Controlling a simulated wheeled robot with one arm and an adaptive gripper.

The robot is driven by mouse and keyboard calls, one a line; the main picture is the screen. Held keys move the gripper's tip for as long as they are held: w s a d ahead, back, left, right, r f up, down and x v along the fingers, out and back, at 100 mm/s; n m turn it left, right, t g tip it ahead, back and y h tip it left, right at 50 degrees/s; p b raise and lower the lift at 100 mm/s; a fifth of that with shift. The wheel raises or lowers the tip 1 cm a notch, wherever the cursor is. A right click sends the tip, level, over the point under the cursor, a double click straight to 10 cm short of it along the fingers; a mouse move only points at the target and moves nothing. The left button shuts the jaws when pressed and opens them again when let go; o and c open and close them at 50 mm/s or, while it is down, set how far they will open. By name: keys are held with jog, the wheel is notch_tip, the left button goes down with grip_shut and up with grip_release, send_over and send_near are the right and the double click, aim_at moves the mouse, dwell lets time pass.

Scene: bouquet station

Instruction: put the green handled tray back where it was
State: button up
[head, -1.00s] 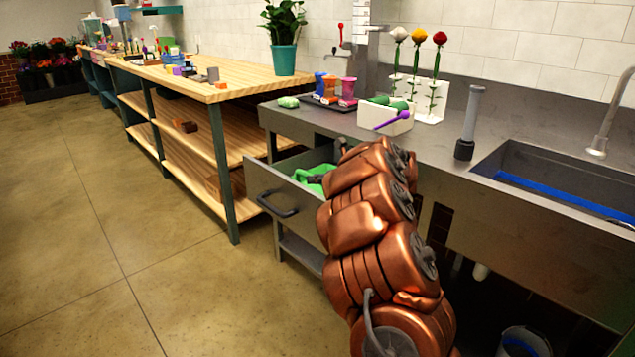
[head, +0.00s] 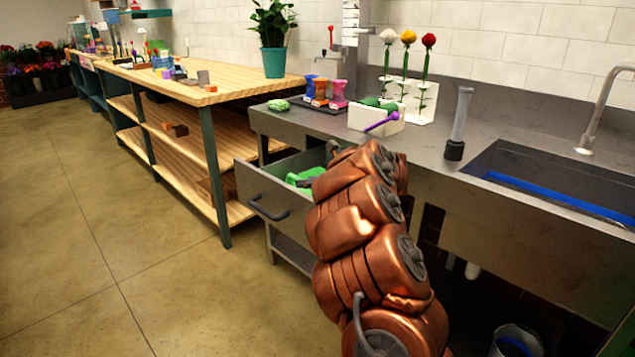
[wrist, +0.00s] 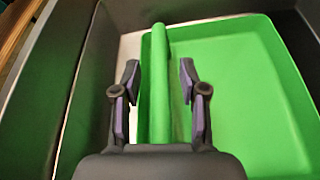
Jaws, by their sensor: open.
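The green handled tray (wrist: 245,100) lies inside the open drawer (head: 272,195) under the steel counter; a green part of it also shows in the head view (head: 303,178). In the wrist view its long green handle bar (wrist: 159,85) runs between the two fingers of my gripper (wrist: 160,85). The fingers are apart, one on each side of the bar, with a gap visible on both sides. My arm hides the right part of the drawer and most of the tray in the head view.
The drawer's wall (wrist: 85,75) stands close on the left in the wrist view. On the counter above are a white block with a purple-handled tool (head: 377,118), a flower stand (head: 420,100) and colored cups (head: 322,88). A wooden workbench (head: 190,80) stands left; the floor before it is clear.

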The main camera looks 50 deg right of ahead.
jog(key=p+v, duration=0.1)
jog(key=v, duration=0.9)
jog(key=shift+s+r, duration=0.1)
jog(key=shift+s, duration=0.05)
jog(key=shift+s+r, duration=0.2)
jog(key=shift+s, duration=0.5)
jog(key=shift+p, duration=0.3)
